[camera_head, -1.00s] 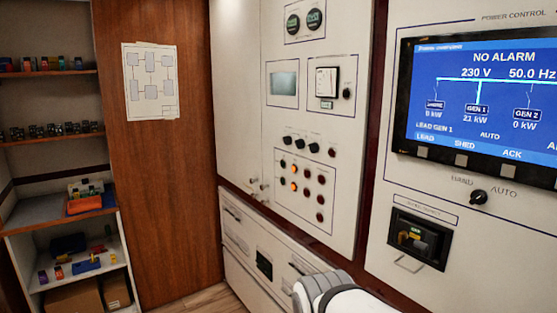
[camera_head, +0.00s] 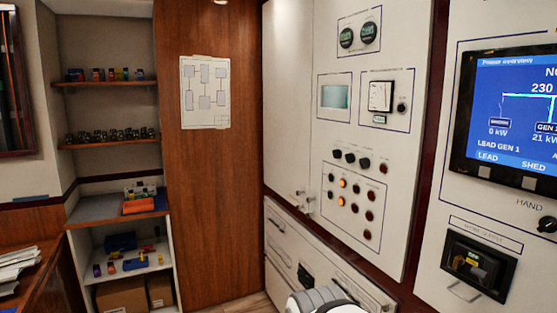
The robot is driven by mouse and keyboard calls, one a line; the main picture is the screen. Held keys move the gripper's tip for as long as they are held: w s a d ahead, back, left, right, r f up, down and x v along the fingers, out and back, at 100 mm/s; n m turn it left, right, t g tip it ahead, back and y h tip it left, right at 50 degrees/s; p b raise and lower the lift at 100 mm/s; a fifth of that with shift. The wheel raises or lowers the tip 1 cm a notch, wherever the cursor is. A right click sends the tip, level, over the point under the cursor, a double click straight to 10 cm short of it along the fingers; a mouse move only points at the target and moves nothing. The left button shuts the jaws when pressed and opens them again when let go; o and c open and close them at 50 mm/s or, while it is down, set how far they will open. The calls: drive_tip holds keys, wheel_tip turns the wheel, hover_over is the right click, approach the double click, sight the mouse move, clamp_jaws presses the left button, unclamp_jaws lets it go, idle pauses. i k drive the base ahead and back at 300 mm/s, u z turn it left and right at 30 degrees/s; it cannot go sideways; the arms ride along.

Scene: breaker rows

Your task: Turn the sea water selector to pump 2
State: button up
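A row of small black rotary knobs (camera_head: 350,157) sits on the white panel in the middle of the view, above a grid of round lamps or buttons (camera_head: 352,197), two of them lit orange. Another black knob (camera_head: 401,108) is beside the square white meter, and a hand/auto knob (camera_head: 547,224) is at the right edge. I cannot tell which knob is the sea water selector; the labels near the small knobs are too small to read. Part of my arm shows at the bottom centre. My gripper is not in view.
A power screen (camera_head: 512,118) and a dark recessed breaker (camera_head: 478,266) are on the right panel. Shelves with small parts (camera_head: 110,145) stand at the left, beside a wooden wall with a diagram sheet (camera_head: 205,92). Papers (camera_head: 18,262) lie on a desk at lower left.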

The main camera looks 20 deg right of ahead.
sight(364, 162)
drive_tip(key=u, duration=0.2)
drive_tip(key=i, duration=1.3)
drive_tip(key=z, duration=0.65)
